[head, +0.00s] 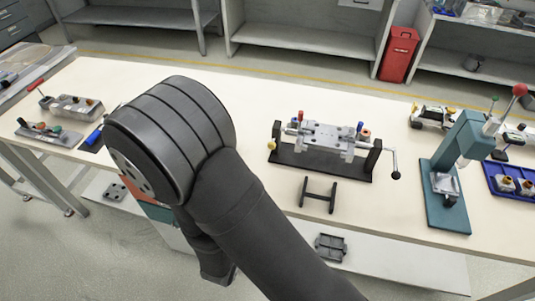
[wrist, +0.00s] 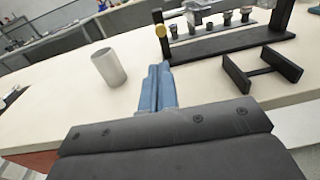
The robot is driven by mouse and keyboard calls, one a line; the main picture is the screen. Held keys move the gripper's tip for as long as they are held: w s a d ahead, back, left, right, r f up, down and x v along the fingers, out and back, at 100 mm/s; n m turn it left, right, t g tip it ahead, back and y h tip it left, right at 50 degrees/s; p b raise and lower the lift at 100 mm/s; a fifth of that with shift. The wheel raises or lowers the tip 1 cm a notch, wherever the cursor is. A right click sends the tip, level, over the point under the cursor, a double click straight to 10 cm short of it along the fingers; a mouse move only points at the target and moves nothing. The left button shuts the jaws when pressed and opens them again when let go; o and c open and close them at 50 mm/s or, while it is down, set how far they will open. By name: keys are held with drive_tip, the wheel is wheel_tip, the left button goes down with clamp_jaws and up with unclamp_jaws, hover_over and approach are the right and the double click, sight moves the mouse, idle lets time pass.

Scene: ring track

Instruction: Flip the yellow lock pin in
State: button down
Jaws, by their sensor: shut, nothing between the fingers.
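The yellow lock pin (head: 271,145) shows as a small yellow knob at the left end of the fixture's black frame (head: 325,169). In the wrist view the yellow knob (wrist: 160,30) sits on the near side of the black upright, ahead of my gripper. My gripper (wrist: 155,72) has its blue fingers together with nothing between them, apart from the pin and short of the fixture. In the head view my dark arm hides the gripper. The fixture carries a grey block (head: 325,136) and has a crank handle (head: 396,172) at its right end.
A grey cylinder (wrist: 108,67) stands left of my fingers in the wrist view. A low black stand (head: 318,195) sits in front of the fixture. A teal press (head: 450,190) is to the right. Bare table lies between my fingers and the fixture.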

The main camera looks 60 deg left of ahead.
drive_tip(key=x, duration=1.4)
drive_tip(key=shift+w, duration=0.15)
drive_tip(key=shift+x, duration=1.05)
approach(270, 147)
drive_tip(key=shift+v, duration=2.6)
drive_tip(key=shift+r, duration=0.1)
